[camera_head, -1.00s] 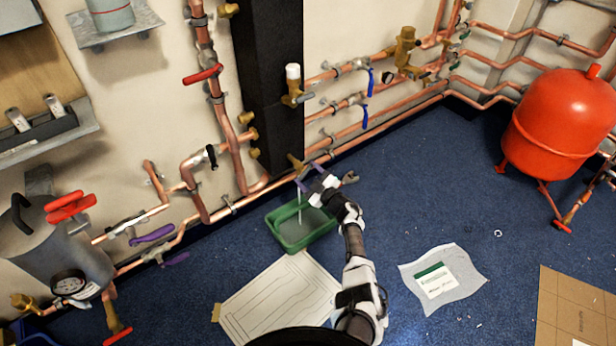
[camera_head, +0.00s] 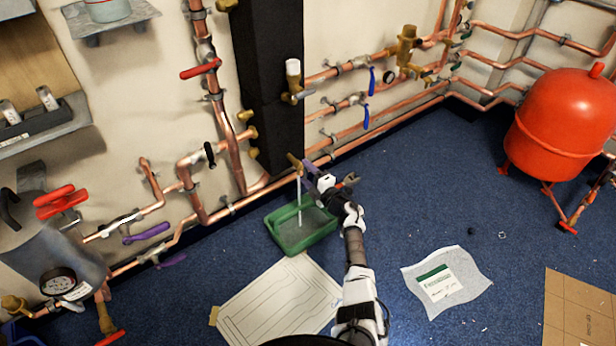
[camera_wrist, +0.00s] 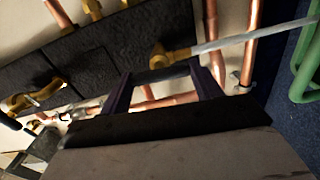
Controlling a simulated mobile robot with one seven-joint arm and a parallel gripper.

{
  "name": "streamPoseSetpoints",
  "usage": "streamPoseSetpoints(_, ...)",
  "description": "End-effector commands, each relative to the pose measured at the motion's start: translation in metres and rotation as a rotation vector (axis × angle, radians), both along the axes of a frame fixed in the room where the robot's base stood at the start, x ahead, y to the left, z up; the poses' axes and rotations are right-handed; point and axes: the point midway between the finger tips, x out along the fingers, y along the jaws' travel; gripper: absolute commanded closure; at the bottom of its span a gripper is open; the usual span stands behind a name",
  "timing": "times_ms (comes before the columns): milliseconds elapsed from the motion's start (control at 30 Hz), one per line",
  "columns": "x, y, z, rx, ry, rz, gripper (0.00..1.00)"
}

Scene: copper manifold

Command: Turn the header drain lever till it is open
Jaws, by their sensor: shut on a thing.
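The black header (camera_head: 268,80) stands upright against the wall. Its brass drain valve (camera_head: 294,160) is at the bottom, and it also shows in the wrist view (camera_wrist: 165,57). A pale stream of water (camera_head: 299,200) runs from the valve into a green tray (camera_head: 270,228) on the floor; the stream (camera_wrist: 250,36) also crosses the wrist view. My gripper (camera_head: 309,168) is at the valve, right of its outlet. In the wrist view my gripper (camera_wrist: 163,76) has a dark bar between its fingertips. It is shut on the drain lever, which is mostly hidden.
Copper pipes (camera_head: 345,148) run along the wall beside the header. Blue levers (camera_head: 366,117) hang at right and a purple lever (camera_head: 146,234) sits at left. A paper sheet (camera_head: 275,305) lies before the tray. A red tank (camera_head: 560,125) stands at right on the otherwise fairly open floor.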

Motion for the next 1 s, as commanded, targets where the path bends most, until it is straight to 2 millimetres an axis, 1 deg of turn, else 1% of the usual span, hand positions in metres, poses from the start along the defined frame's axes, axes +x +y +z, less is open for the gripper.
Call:
streamPoseSetpoints(267,0.0004,-0.0013,-0.0002,-0.063,-0.046,-0.003,0.59)
streamPoseSetpoints(733,0.0006,-0.0013,0.0003,-0.077,-0.054,-0.003,0.59)
streamPoseSetpoints(767,0.0006,-0.0013,0.0003,-0.077,-0.054,-0.003,0.35)
streamPoseSetpoints(900,0.0004,-0.0011,0.0002,-0.075,-0.054,-0.003,0.17)
streamPoseSetpoints(933,0.0004,-0.0009,0.0002,-0.074,-0.054,-0.002,0.15)
streamPoseSetpoints(1000,0.0003,-0.0008,0.0001,-0.074,-0.053,-0.002,0.15)
